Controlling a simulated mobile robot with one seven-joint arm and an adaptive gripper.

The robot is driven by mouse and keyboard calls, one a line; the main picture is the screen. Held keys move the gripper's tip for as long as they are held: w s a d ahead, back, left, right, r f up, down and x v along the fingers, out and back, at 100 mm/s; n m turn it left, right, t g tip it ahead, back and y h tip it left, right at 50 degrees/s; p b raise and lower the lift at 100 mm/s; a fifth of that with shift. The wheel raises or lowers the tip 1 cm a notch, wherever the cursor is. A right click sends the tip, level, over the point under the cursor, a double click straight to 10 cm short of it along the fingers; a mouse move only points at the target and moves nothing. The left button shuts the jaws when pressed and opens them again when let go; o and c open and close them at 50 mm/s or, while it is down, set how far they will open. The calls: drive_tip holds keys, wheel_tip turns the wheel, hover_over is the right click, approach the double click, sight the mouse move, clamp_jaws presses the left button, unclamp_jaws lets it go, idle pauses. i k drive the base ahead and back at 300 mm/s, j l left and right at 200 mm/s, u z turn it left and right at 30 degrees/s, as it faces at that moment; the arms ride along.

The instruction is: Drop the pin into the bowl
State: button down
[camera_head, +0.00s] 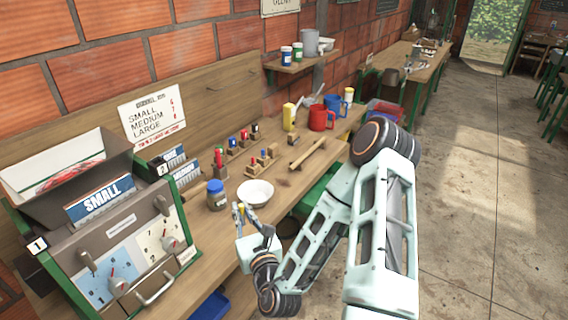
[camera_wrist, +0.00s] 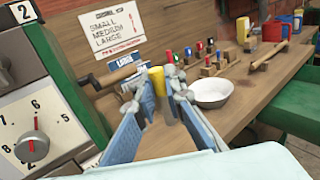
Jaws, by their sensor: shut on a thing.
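My gripper (camera_head: 243,208) is above the front edge of the bench, just left of and in front of the white bowl (camera_head: 256,192). In the wrist view the fingertips (camera_wrist: 156,80) are at the left of the bowl (camera_wrist: 210,92), with a gap between them and it. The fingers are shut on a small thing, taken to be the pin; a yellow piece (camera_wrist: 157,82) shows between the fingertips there.
A blue-lidded jar (camera_head: 216,196) stands left of the bowl. Wooden stands with coloured pegs (camera_head: 261,160) and a wooden bar (camera_head: 309,153) lie behind it. A grey machine (camera_head: 120,235) with dials fills the left.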

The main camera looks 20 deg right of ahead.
sight(265, 196)
drive_tip(key=i+l+z, duration=0.15)
drive_tip(key=z, duration=0.25)
drive_tip(key=i+l+z, duration=0.35)
drive_tip(key=i+u, duration=0.2)
drive_tip(key=u, duration=0.15)
drive_tip(key=i+l+u, duration=0.3)
drive_tip(key=i+u, duration=0.3)
drive_tip(key=i+l+u, duration=0.1)
drive_tip(key=u, duration=0.2)
drive_tip(key=i, duration=0.1)
